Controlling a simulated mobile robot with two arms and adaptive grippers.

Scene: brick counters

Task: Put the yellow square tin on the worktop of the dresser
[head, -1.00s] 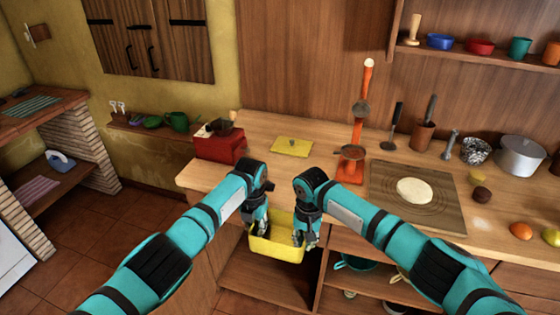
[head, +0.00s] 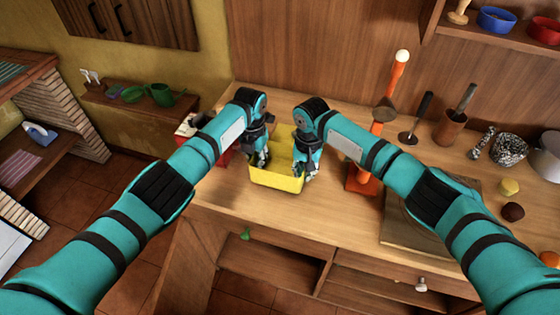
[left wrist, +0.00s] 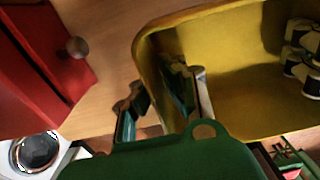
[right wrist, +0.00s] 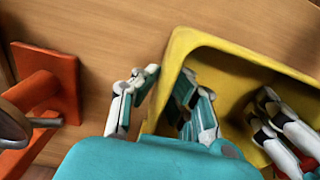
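The yellow square tin (head: 277,181) is open at the top and sits over the front left part of the dresser's worktop (head: 240,200). I cannot tell whether its base touches the wood. My left gripper (head: 258,162) is shut on its left wall, and my right gripper (head: 304,170) is shut on its right wall. In the left wrist view the tin (left wrist: 225,70) has one finger inside and one outside its wall. The right wrist view shows the same at the tin's (right wrist: 215,45) other side. The tin appears level and empty apart from fingers.
A red box (head: 224,158), a coffee grinder by its knob, stands close left, partly behind my left arm. An orange stand (head: 362,180) is close right. A board (head: 405,230) lies further right. The worktop's front edge is just before the tin.

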